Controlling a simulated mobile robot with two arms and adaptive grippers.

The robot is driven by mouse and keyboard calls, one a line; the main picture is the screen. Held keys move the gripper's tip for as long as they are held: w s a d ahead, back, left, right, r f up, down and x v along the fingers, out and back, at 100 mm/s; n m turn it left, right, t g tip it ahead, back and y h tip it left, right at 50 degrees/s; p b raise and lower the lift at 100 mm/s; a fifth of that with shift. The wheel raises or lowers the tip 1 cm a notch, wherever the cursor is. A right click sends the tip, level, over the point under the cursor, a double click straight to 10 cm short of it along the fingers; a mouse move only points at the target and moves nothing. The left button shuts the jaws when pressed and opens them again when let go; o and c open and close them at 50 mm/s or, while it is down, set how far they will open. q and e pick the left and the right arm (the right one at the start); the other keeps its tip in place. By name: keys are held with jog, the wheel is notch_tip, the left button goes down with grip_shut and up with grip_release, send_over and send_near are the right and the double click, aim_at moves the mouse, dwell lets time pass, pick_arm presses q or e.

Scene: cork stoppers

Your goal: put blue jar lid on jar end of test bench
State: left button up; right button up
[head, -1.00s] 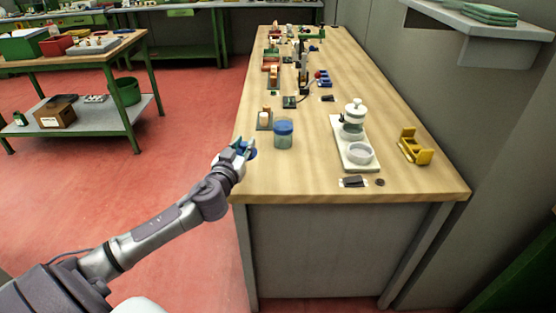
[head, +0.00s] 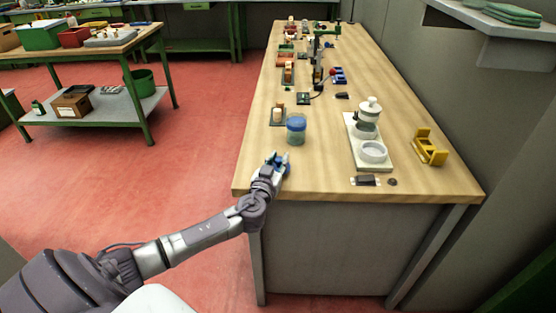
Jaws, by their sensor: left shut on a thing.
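A clear jar (head: 296,136) with a blue top stands upright near the left edge of the wooden test bench (head: 335,185), toward its near end. I cannot tell whether its blue top is a lid or a rim. My left gripper (head: 280,162) is over the bench's near left corner, just in front of the jar and apart from it. It is shut on a small dark blue thing that looks like the blue jar lid (head: 284,160), partly hidden by the fingers. My right gripper is not in view.
A white tray (head: 361,154) with a white knobbed pot and a round dish stands right of the jar. A yellow holder (head: 430,148) is at the right edge. Bare wood lies between jar and tray.

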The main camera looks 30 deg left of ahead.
pick_arm(q)
jog(key=shift+f, duration=0.2)
jog(key=o, duration=0.9)
jog(key=shift+o, duration=0.2)
jog(key=shift+r, duration=0.1)
